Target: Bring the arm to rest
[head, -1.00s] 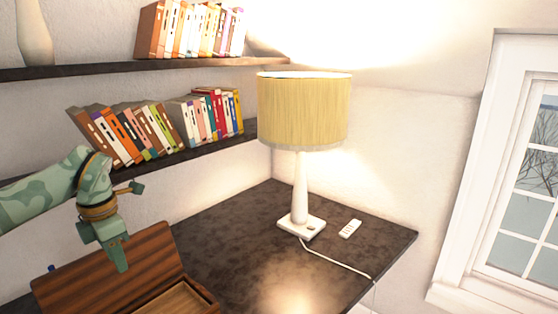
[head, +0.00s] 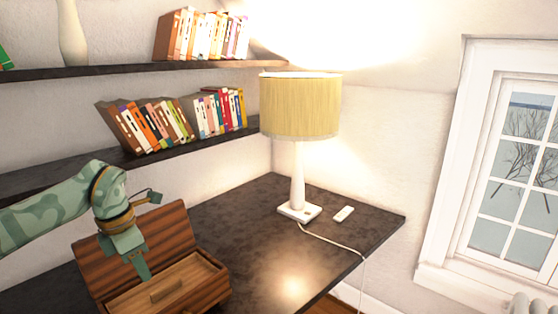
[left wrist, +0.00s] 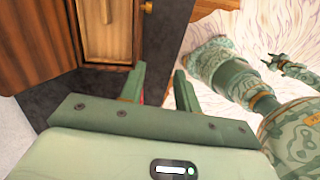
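My left arm comes in from the left in the head view. Its gripper (head: 140,264) points down over the open wooden box (head: 215,287) on the dark desk. In the left wrist view the two green fingers of the left gripper (left wrist: 160,88) stand apart with nothing clearly held between them. The wooden box (left wrist: 105,28) shows beyond them, at the top left. Parts of my own body fill the right side of that view. What may be my right gripper (left wrist: 290,68) is small there, and its opening is unclear.
A lamp with a yellow shade (head: 300,105) and a white remote (head: 344,214) stand on the desk (head: 240,225). Shelves with books (head: 150,125) and a vase (head: 72,35) are above the arm. A window (head: 500,190) is at the right.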

